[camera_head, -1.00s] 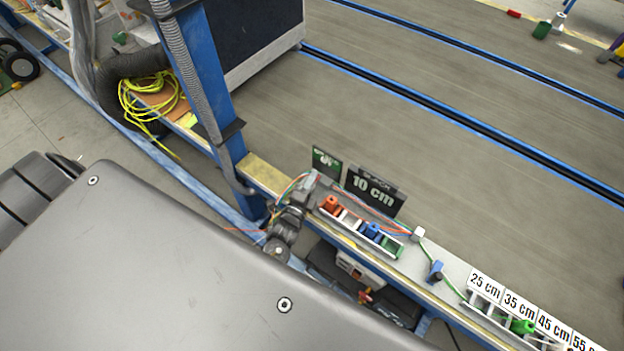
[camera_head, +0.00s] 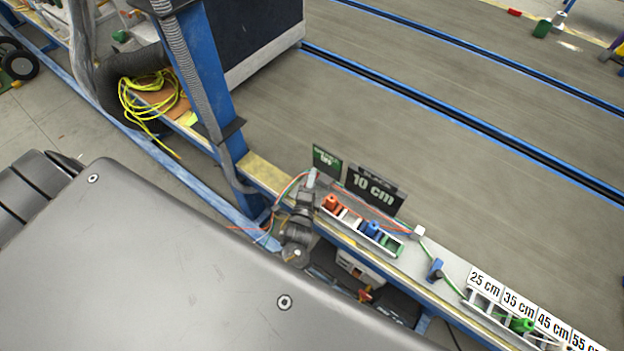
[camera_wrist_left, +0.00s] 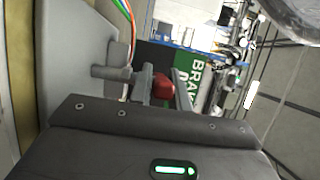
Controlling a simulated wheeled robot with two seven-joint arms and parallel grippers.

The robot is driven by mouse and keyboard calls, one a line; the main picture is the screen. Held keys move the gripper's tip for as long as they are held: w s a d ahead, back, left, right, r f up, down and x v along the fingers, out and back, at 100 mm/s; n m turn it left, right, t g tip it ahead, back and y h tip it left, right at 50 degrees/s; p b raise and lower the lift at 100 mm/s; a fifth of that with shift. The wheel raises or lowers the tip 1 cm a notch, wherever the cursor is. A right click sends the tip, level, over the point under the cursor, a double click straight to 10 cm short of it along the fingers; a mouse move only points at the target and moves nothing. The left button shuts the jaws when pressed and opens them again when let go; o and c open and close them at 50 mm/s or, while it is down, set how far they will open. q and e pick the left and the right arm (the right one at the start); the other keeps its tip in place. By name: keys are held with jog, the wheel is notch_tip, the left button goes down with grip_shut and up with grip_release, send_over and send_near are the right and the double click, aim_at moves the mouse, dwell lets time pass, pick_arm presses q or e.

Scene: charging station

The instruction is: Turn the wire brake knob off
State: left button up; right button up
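The wire brake knob (camera_wrist_left: 163,85) is a small red part near the middle of the left wrist view. It sits closely between the two slim grey fingers of my left gripper (camera_wrist_left: 162,84), which look shut on it. In the head view, my left gripper (camera_head: 311,188) is at the workbench rail, just in front of a green sign (camera_head: 326,161), and hides the knob. The knob's exact angle cannot be told. My right gripper is out of view.
A black "10 cm" sign (camera_head: 376,190) stands right of the gripper. A rack of coloured connectors (camera_head: 358,227) is on the rail, with orange and green wires beside it. A blue post (camera_head: 210,90) rises at the left. The floor behind is open.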

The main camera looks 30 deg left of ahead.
pick_arm(q)
jog(key=o, duration=0.4)
jog(key=shift+c, duration=0.2)
jog(key=v, duration=1)
jog(key=shift+s+d, duration=0.2)
jog(key=shift+s, duration=0.15)
